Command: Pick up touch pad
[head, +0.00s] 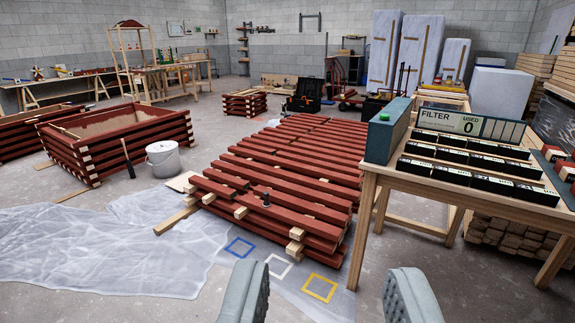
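My gripper (330,296) shows at the bottom edge as two grey fingers set wide apart, with nothing between them. A small dark upright object (266,200) stands on the front battens of the low red batten stack (285,178), beyond and left of the gripper. It may be the touch pad, but it is too small to be sure. No other thing is clearly a touch pad. The gripper is well apart from the stack and touches nothing in view.
A wooden table (368,178) at right carries a green-buttoned box (388,128) and dark filter boxes. A white bucket (164,158) and red timber crate (92,160) stand left. Plastic sheeting (110,245) covers the floor, with blue, white and yellow squares (320,288) in front.

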